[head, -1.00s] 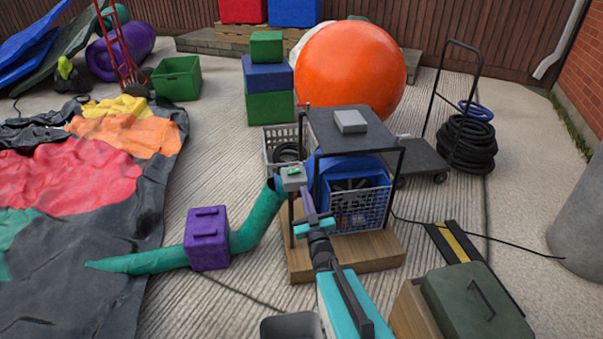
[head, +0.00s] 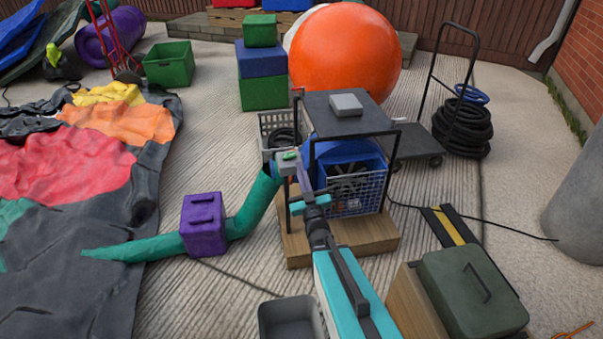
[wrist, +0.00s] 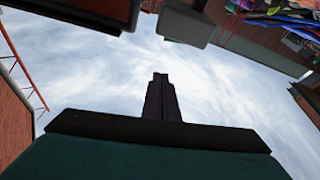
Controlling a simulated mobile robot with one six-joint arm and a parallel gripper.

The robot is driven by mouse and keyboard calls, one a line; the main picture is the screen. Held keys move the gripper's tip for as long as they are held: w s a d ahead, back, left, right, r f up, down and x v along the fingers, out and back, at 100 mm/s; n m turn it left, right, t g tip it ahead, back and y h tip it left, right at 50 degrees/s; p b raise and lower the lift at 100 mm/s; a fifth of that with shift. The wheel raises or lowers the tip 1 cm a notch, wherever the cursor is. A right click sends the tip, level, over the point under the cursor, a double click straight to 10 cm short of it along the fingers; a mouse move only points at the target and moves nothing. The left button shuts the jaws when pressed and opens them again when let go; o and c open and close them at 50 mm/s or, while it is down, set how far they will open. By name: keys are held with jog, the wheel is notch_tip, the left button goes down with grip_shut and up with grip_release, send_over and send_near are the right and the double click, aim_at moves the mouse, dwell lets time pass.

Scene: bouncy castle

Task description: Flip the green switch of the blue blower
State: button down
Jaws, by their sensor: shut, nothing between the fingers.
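The blue blower (head: 345,150) sits on a wooden base inside a black frame, its fan behind a white grille. A small grey box (head: 286,168) is at the frame's left side and carries the green switch (head: 289,156) on its top. Which way the switch is set is too small to tell. My gripper (head: 302,167) is shut and empty, its tip right beside the grey box, to the right of the switch. I cannot tell whether they touch. In the wrist view the shut fingers (wrist: 160,98) point at the sky, and the switch is not recognisable.
A black top (head: 345,118) with a grey block (head: 346,104) covers the blower. A teal tube (head: 252,205) with a purple box (head: 203,224) lies left. A grey bin (head: 290,318) and dark green case (head: 470,285) are near. A cable runs right.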

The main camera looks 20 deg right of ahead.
notch_tip(320, 180, up, 3)
send_over(296, 157)
jog(key=s+a, duration=0.1)
jog(key=s, duration=0.1)
jog(key=shift+s+a+f+b, duration=0.1)
jog(key=shift+s+a+b, duration=0.05)
jog(key=shift+b, duration=0.3)
jog(key=f, duration=0.3)
jog(key=shift+s+d+b, duration=0.15)
jog(key=shift+d+b, duration=0.1)
jog(key=shift+b, duration=0.15)
jog(key=shift+d+f, duration=0.1)
jog(key=shift+f, duration=0.4)
jog(key=shift+f+m+b, duration=0.45)
jog(key=shift+m+b, duration=0.25)
jog(key=shift+b, duration=0.15)
jog(key=shift+h, duration=0.4)
jog(key=shift+d, duration=0.1)
jog(key=shift+r, duration=0.15)
